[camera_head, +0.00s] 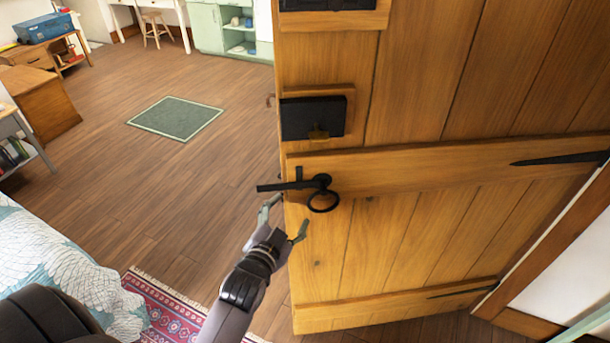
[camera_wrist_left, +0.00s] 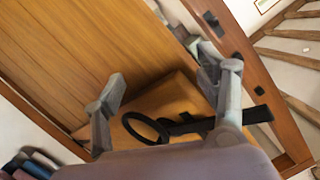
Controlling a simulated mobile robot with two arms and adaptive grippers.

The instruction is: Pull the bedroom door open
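The plank bedroom door (camera_head: 420,80) fills the right of the head view. Its free edge is at the left, with open floor visible past it and no jamb there. Its black latch bar (camera_head: 275,186) sticks out past that edge, and a black ring handle (camera_head: 323,201) hangs beside it. My left gripper (camera_head: 288,212) is open, just below and left of the ring. In the left wrist view, the ring (camera_wrist_left: 146,128) appears between the spread fingers (camera_wrist_left: 165,75). I cannot tell whether a finger touches it. My right gripper is out of view.
Strap hinges (camera_head: 562,158) are at the door's right side. A black lock box (camera_head: 313,118) sits above the latch. A bed (camera_head: 50,265) and red rug (camera_head: 170,310) are at lower left. Wooden floor around a green mat (camera_head: 176,118) is clear.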

